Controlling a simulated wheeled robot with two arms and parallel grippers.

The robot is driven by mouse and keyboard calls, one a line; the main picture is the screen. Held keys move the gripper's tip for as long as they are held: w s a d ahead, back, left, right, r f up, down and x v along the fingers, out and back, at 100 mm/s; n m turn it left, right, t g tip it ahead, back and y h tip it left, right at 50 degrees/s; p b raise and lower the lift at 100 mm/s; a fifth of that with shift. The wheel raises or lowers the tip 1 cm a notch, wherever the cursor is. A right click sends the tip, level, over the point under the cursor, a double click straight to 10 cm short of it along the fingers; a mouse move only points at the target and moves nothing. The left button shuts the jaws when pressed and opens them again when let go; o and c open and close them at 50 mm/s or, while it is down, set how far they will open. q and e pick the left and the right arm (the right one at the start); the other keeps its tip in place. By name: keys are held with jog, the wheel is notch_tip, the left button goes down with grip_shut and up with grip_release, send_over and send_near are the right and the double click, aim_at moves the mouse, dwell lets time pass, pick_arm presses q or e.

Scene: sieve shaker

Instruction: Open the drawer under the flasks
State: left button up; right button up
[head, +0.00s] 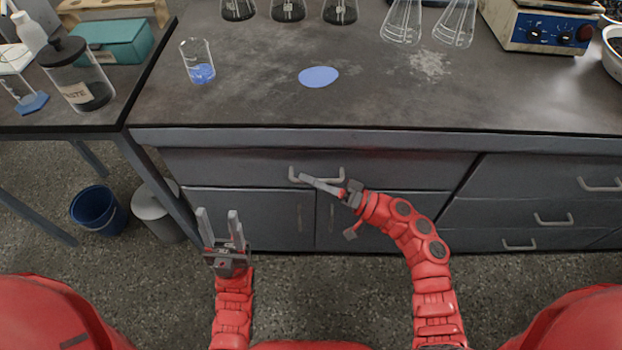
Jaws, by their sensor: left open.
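Flasks stand at the back of the worktop: three with dark contents, such as the middle one (288,10), and two clear ones, such as this one (402,22). The wide grey drawer (410,170) is below them in the cabinet front and looks closed. Its pale bar handle (341,174) is partly covered by my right gripper (303,179). The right fingertips are at the handle's left end; I cannot tell whether they touch or grip it. My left gripper (219,212) is open and empty, in front of the left cabinet door, with its fingers pointing up.
A beaker with blue liquid (200,66) and a blue disc (319,77) are on the worktop. A hotplate (545,30) is at the back right. A blue bin (98,209) and a grey bin (155,212) stand on the floor at left. More drawers (545,192) are at right.

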grip_shut()
dwell(1.1)
